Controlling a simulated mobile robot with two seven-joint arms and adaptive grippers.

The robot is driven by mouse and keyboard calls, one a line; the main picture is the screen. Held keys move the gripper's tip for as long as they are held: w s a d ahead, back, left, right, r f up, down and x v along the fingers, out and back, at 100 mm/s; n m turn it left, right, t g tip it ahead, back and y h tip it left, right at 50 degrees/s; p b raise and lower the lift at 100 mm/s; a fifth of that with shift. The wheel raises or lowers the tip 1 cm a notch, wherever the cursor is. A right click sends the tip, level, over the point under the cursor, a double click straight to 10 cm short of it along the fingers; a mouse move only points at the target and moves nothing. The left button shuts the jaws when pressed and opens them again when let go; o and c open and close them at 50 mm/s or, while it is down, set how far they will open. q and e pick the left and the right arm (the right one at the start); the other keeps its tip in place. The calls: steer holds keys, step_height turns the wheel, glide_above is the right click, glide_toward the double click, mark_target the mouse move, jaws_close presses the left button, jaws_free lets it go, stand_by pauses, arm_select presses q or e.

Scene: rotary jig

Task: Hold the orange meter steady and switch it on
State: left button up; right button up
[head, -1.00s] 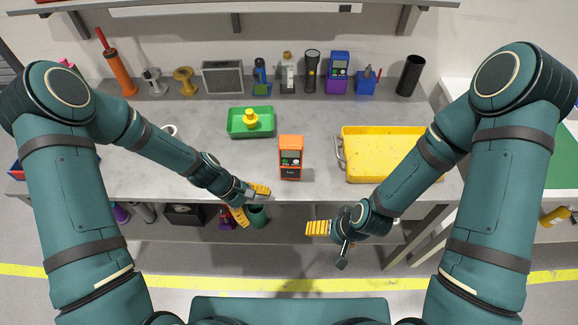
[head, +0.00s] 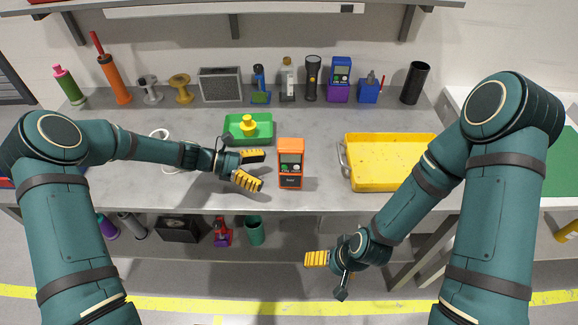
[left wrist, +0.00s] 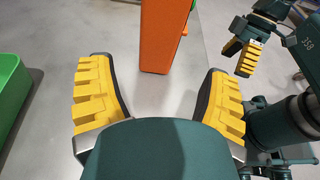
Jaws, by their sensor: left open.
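The orange meter (head: 291,163) stands upright on the grey bench near its front edge. Its screen and buttons face the front. My left gripper (head: 254,171) is open just to the left of the meter, its yellow fingers pointing toward it and not around it. In the left wrist view the meter (left wrist: 163,38) stands ahead, beyond the gap between the open fingers (left wrist: 160,98). My right gripper (head: 318,262) is low in front of the bench edge, away from the meter; its finger gap cannot be made out.
A green tray (head: 233,137) with a yellow piece lies behind my left gripper. A yellow tray (head: 390,165) stands to the right of the meter. Several items, including a flashlight (head: 312,78) and a blue meter (head: 341,70), line the back.

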mark_target(286, 176)
arm_select(q)
steer(key=shift+b+x, duration=0.85)
steer(key=shift+x, duration=3)
arm_select(e)
steer(key=shift+f, duration=1)
arm_select(q)
steer(key=c, duration=0.9)
steer(key=shift+a, duration=0.1)
arm_select(e)
jaws_close()
